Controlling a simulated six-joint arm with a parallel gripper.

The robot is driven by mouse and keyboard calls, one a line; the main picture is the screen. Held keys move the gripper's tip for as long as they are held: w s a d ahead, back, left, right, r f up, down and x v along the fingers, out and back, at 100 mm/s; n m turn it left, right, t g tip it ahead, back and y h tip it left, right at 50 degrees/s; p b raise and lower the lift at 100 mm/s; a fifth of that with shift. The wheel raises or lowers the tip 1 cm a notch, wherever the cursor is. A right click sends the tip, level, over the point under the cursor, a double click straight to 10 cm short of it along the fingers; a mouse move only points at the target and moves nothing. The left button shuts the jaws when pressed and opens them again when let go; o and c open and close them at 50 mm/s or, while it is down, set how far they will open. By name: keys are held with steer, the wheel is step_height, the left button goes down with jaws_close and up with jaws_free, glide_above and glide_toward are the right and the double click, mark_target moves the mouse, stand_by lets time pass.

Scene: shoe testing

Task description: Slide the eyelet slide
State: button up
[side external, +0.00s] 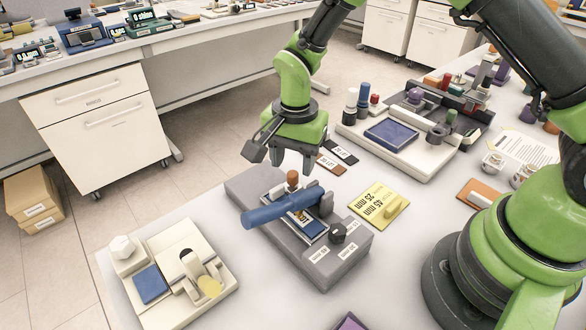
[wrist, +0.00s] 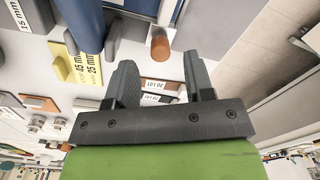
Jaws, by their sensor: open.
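A grey bench device (side external: 330,262) stands on the white table, with a blue cylinder (side external: 270,210) lying across its top. A small brown knob (side external: 293,177) stands upright on a pale-framed plate at the device's far end; this looks like the knob of the eyelet slide. In the wrist view the brown knob (wrist: 160,45) sits just beyond the fingertips, roughly centred between them. My gripper (side external: 291,158) is open and empty, pointing down a little above the knob. Its two fingers also show in the wrist view (wrist: 160,66), apart from the knob.
A black dial (side external: 338,231) stands on the device's near end. A yellow gauge card (side external: 380,204) lies to the right, and small labelled tags (side external: 331,164) lie behind. A cream fixture (side external: 172,268) stands at left. A tray with a blue pad (side external: 391,134) is behind.

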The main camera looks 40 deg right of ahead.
steer(key=shift+f, duration=1.45)
jaws_close()
steer(key=shift+w, duration=4.4)
jaws_free()
step_height(320, 180, up, 10)
steer(key=shift+s, duration=0.15)
